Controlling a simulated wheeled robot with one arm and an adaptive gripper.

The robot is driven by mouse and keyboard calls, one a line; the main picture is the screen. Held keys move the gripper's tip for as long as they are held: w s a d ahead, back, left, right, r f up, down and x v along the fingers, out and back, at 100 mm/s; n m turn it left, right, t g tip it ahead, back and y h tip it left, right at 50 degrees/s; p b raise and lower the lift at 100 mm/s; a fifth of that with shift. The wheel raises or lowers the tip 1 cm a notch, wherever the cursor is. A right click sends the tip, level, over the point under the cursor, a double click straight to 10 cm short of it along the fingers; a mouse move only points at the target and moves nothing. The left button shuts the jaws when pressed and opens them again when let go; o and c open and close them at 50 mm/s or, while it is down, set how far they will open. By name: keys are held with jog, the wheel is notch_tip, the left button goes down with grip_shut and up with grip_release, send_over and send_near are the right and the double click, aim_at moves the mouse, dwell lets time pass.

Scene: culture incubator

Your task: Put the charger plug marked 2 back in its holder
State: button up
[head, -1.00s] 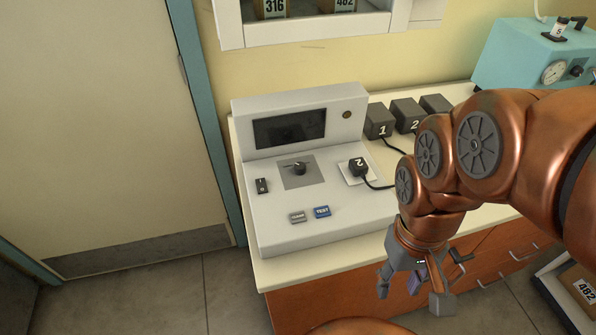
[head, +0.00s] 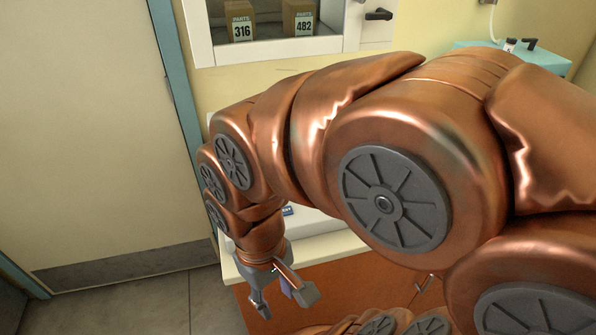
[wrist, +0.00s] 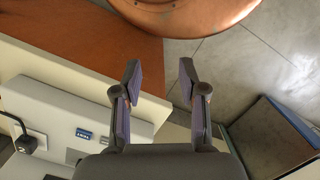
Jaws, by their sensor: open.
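The charger plug (wrist: 26,143) is a small dark block with a black cord, on the pale console (wrist: 60,120) at the left edge of the wrist view. Its number cannot be read there. In the head view my arm hides the plug, and no plug holder can be made out. My gripper (head: 284,300) is open and empty, low in front of the console's front edge. In the wrist view its two fingers (wrist: 160,82) are apart with nothing between them, to the right of the plug.
The orange cabinet front (head: 335,280) is below the counter. A window with two parts boxes (head: 270,20) is above. A teal device (head: 540,57) stands at the back right. Grey floor is clear in front.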

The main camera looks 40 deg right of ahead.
jog(key=o, duration=0.3)
jog(key=shift+w+d+r, duration=0.1)
jog(key=shift+w+r, duration=0.05)
jog(key=shift+w, duration=0.05)
jog(key=shift+o, duration=1.1)
jog(key=w+d+r+m+p, duration=0.1)
jog(key=w+d+r+m, duration=0.2)
jog(key=w, duration=0.4)
jog(key=d+r, duration=0.1)
jog(key=d, duration=0.1)
jog(key=shift+d+r+m+t, duration=0.15)
jog(key=shift+d+m+t, duration=0.15)
jog(key=shift+d+t, duration=0.1)
jog(key=w+d+p, duration=0.1)
jog(key=w+d, duration=0.3)
jog(key=d, duration=0.4)
jog(key=w+d+m+p, duration=0.1)
jog(key=w+d, duration=0.3)
jog(key=d, duration=0.5)
jog(key=w+d+m+t+p, duration=0.1)
jog(key=w+d, duration=0.2)
jog(key=d, duration=0.6)
jog(key=shift+w+r+p, duration=0.35)
jog(key=shift+w, duration=0.05)
jog(key=shift+w+d+f, duration=0.1)
jog(key=shift+d+f, duration=0.2)
